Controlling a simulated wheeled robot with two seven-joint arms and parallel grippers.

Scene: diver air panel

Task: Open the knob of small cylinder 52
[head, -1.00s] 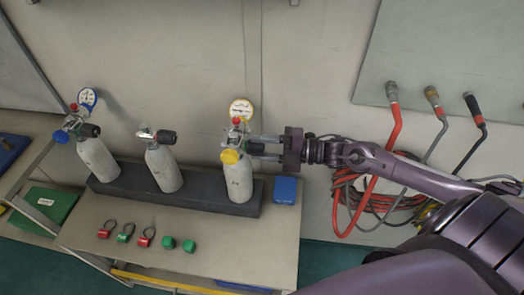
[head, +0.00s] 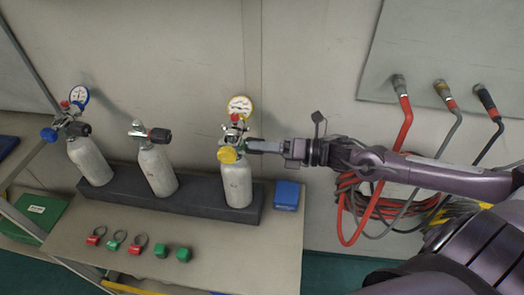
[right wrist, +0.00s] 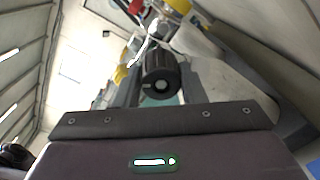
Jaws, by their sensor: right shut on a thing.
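Three small grey cylinders stand in a dark rack: left (head: 90,162), middle (head: 158,172) and right (head: 236,187). I cannot read which one is number 52. The right cylinder has a yellow round cap (head: 229,155), a red-topped valve and a yellow-rimmed gauge (head: 240,106). My right gripper (head: 254,146) comes in level from the right and is shut on the right cylinder's black knob (right wrist: 161,76). The knob sits end-on between the fingers in the right wrist view. In the head view the gripper is seen edge-on and hides most of the knob. My left gripper is out of view.
The dark rack (head: 122,192) sits on a grey bench. A blue box (head: 287,195) stands right of it. Several small red and green caps lie in front. Hoses (head: 352,210) hang on the wall at the right, behind my right arm.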

